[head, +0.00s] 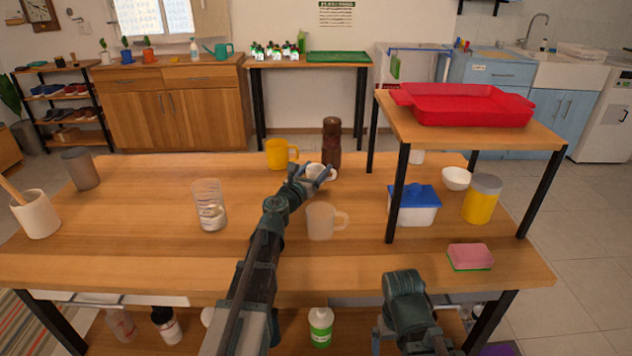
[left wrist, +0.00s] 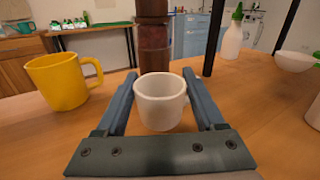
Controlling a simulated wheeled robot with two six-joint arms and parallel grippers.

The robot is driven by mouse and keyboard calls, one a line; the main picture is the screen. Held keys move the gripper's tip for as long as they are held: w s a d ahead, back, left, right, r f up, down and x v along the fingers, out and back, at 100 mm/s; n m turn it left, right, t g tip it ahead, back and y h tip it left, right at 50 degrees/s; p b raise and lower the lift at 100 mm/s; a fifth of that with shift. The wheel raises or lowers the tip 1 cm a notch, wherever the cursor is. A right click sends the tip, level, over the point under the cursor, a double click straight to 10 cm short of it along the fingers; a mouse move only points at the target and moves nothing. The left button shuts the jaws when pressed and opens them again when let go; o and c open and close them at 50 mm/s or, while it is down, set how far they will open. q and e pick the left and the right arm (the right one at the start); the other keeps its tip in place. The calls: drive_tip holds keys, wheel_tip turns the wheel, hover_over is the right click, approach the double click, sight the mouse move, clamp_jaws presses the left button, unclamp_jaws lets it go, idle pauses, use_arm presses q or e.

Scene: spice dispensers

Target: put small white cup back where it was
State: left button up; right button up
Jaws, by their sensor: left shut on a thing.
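The small white cup (head: 316,171) is between the fingers of my left gripper (head: 311,176), over the middle of the wooden table. In the left wrist view the white cup (left wrist: 160,101) stands upright between the two blue-grey fingers (left wrist: 160,100), which are shut on it. Whether its base touches the table is hard to tell. A dark brown grinder (head: 331,145) stands just behind the cup, and it also shows in the left wrist view (left wrist: 153,40). My right gripper (head: 405,330) is low at the front; its fingertips are not clear.
A yellow mug (head: 279,154) stands left of the cup. A frosted mug (head: 321,221) is nearer, and a glass jar (head: 209,207) is left of my arm. A raised shelf (head: 400,118) with a red tray (head: 465,104) stands at the right. The table's left-centre has free room.

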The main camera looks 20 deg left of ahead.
use_arm(q)
drive_tip(key=shift+f+b, duration=0.7)
drive_tip(key=shift+f, duration=0.5)
use_arm(e)
drive_tip(key=shift+f, duration=1.2)
drive_tip(key=shift+f, duration=0.1)
use_arm(q)
drive_tip(key=shift+f, duration=0.2)
drive_tip(key=o, duration=1.5)
drive_tip(key=shift+o, duration=0.2)
drive_tip(key=shift+r, duration=0.1)
drive_tip(key=shift+r, duration=0.2)
drive_tip(key=s, duration=0.4)
drive_tip(key=s+a, duration=0.1)
drive_tip(key=s, duration=0.3)
drive_tip(key=s+a, duration=0.1)
drive_tip(key=s, duration=0.2)
drive_tip(key=shift+s+a+f, duration=0.1)
drive_tip(key=shift+s, duration=0.3)
